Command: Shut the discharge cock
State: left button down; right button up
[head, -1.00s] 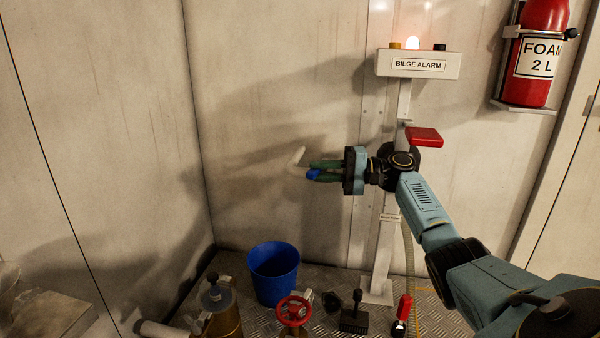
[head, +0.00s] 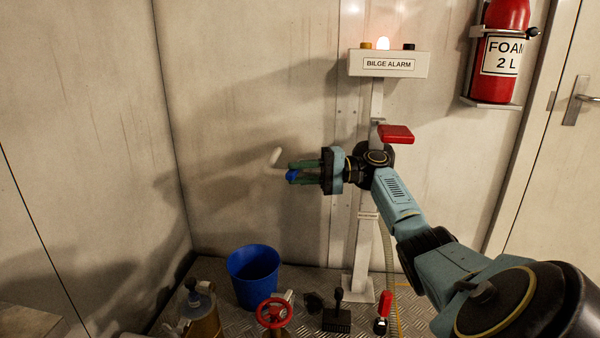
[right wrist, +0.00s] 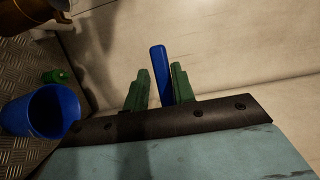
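The discharge cock appears to be the fitting at my right gripper, with a blue lever (head: 291,175) and a pale curved pipe end (head: 276,157) just above and left of it. My right gripper (head: 302,172) reaches in from the right with its green fingers around the lever. In the right wrist view the blue lever (right wrist: 161,75) stands between the two fingers of the gripper (right wrist: 158,88). The fingers are apart, with a narrow gap at the left finger. The lever is close to the right finger; contact cannot be told. The cock's body is mostly hidden. My left gripper is not in view.
A blue bucket (head: 252,276) stands on the floor below. Beside it are a red handwheel valve (head: 275,313), a black pedal-like lever (head: 337,315) and a brass canister (head: 201,315). A bilge alarm post (head: 366,250) with a red lever (head: 396,134) stands behind my right arm.

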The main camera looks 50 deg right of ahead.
jog(key=shift+r, duration=0.15)
